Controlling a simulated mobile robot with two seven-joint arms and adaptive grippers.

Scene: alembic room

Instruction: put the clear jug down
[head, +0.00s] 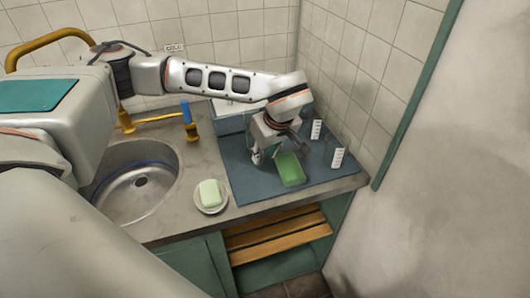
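Two clear vessels show mainly by their white markings, one near the back (316,129) and one nearer the front (338,158), both at the right side of the blue-grey mat (240,181). Their see-through outlines are faint, and I cannot tell which is the jug. My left gripper (266,157) points down over the mat, to the left of both vessels. Its fingers are small and partly hidden, so I cannot tell whether they hold anything clear. My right gripper is not in view.
A green block like a sponge (291,170) lies on the mat just right of my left gripper. Tiled walls close off the back and right.

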